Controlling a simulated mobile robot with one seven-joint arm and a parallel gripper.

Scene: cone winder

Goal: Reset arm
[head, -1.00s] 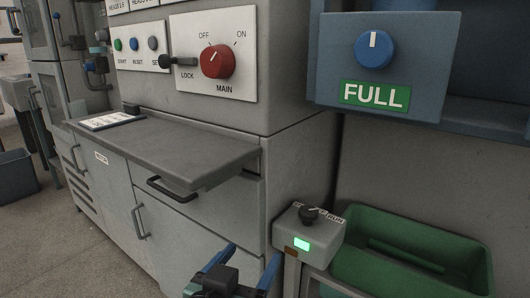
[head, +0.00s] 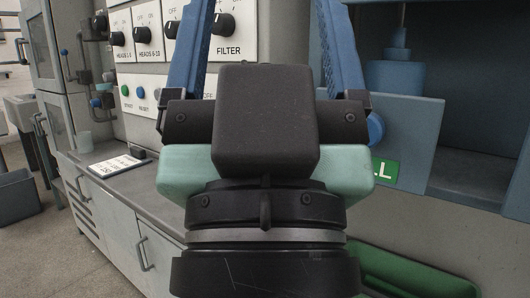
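The dark palm block and pale green body cover the middle of the machine, including the red main switch.
Behind is a white panel with black knobs, one marked FILTER (head: 224,24). The worktop (head: 125,205) holds a printed card (head: 117,166). At right are a blue cabinet, a partly hidden green label (head: 386,170) and a green bin (head: 420,275).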

